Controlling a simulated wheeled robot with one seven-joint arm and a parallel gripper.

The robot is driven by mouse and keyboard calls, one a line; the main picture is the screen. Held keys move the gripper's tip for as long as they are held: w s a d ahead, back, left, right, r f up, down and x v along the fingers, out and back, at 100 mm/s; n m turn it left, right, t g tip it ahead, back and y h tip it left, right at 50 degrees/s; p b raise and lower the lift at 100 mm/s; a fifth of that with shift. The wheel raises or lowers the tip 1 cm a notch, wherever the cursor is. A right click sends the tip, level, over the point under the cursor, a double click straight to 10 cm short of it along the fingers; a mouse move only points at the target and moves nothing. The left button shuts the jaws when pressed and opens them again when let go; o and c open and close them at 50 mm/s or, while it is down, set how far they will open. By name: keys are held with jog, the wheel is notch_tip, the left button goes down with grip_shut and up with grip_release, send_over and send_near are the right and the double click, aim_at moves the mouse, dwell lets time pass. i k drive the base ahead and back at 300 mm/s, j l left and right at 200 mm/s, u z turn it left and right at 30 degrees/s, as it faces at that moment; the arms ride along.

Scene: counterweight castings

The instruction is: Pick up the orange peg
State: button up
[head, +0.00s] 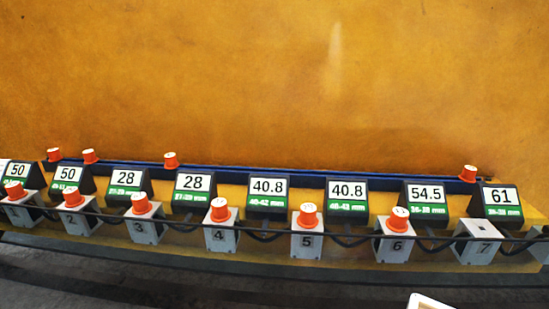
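Several orange pegs with pale tops show, so I cannot tell which one the task means. They sit on the numbered grey blocks, such as the peg on block 1 (15,189), the peg on block 3 (140,203), the peg on block 5 (308,214) and the peg on block 6 (399,220). Other orange pegs stand on the ledge behind, one at the right (468,173) and one left of the middle (171,159). Block 7 (480,245) has no peg on it. My gripper is not clearly seen.
Black stands (348,207) with number signs stand in a row behind the blocks. A dark cable (262,232) runs along the blocks. A blue rail (330,176) lies behind the stands, before an orange-yellow wall (270,80). A pale object (428,302) is cut off at the bottom edge.

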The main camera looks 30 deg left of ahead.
aim_at(170, 160)
jog(key=u, duration=2.2)
jog(key=i+j, duration=0.4)
jog(key=i+j+z, duration=0.1)
jog(key=i+j, duration=0.25)
jog(key=j, duration=0.2)
jog(key=i+j, duration=0.35)
jog(key=j, duration=0.15)
